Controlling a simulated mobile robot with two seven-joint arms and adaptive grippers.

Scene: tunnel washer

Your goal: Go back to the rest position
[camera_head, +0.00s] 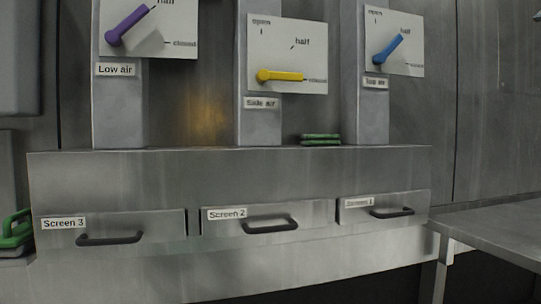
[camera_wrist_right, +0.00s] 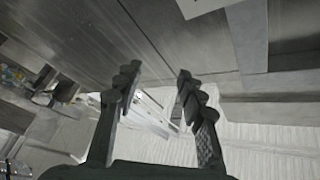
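My right gripper (camera_wrist_right: 156,95) shows in the right wrist view. Its two dark fingers stand apart with nothing between them. It is clear of the grey metal machine, whose panels fill the top of that view. My left gripper is out of sight in both views.
Ahead stands the machine with drawers Screen 3 (camera_head: 160,226), Screen 2 (camera_head: 311,216) and Screen 1 (camera_head: 416,200), all looking closed. Above are purple (camera_head: 131,25), yellow (camera_head: 281,76) and blue (camera_head: 388,50) levers. Green items (camera_head: 321,139) lie on the ledge. A metal table (camera_head: 495,228) stands right.

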